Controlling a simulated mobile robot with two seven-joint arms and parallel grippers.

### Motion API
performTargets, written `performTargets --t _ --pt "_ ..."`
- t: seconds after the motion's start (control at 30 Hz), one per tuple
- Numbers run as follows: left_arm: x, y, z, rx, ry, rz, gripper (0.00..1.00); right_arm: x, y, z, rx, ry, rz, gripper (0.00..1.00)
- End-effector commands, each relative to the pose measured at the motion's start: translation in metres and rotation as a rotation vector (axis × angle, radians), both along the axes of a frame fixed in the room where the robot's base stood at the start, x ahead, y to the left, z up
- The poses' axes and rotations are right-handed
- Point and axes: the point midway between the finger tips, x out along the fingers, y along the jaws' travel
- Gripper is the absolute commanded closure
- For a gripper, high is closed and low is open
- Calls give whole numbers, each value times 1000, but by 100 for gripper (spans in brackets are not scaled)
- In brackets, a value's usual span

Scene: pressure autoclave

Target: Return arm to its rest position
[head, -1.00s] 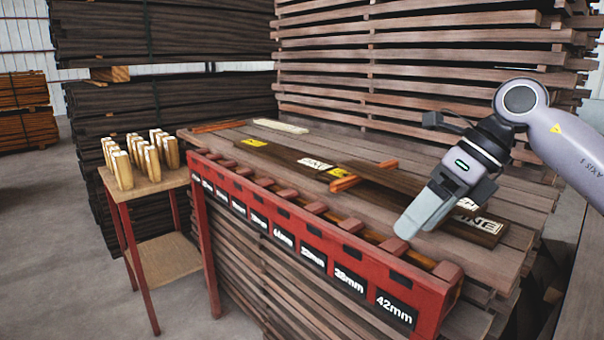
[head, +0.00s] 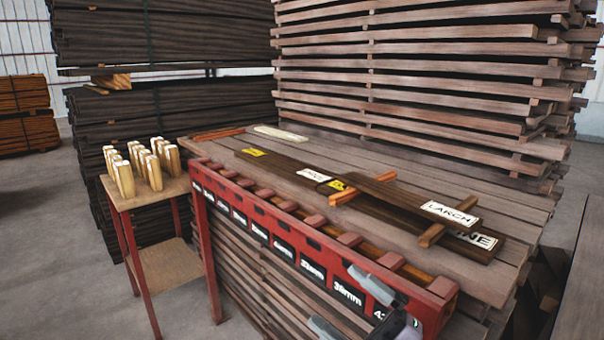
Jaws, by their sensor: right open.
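My right gripper (head: 352,300) is at the bottom edge of the head view, in front of the red rack's right end. Its two fingers are spread apart with nothing between them. Most of its body and the arm behind it are out of view. The red rack (head: 440,298) has size labels such as 38mm along its front. My left gripper is not in view.
Dark boards with labels such as LARCH (head: 449,213) lie on the plank stack (head: 520,265) behind the rack. A small stand (head: 160,187) with several wooden blocks (head: 123,178) is at left. Tall timber stacks (head: 400,90) close off the back. Floor is clear at lower left.

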Motion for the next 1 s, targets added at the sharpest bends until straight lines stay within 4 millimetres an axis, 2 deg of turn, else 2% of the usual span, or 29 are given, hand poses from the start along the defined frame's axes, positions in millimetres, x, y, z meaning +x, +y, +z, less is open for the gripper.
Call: performTargets --t 0.17,0.27,0.37,0.47,0.6,0.7,0.8,0.9,1.0 --pt "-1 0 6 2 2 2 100 -6 -36 -58 169 352 -186 0" --pt "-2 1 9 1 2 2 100 -17 -58 -98 246 555 -292 0" --pt "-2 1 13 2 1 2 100 -38 -79 -141 311 763 -398 0" --pt "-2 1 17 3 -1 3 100 -69 -100 -184 367 973 -500 0" --pt "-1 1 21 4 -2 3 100 -121 -121 -235 425 1234 -624 0" --pt "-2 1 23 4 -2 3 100 -153 -131 -259 449 1372 -685 0" --pt "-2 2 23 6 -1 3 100 -175 -136 -272 463 1458 -723 0" --pt "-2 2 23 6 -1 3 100 -185 -138 -278 469 1497 -741 0" --pt "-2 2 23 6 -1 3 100 -185 -139 -279 470 1499 -741 0"
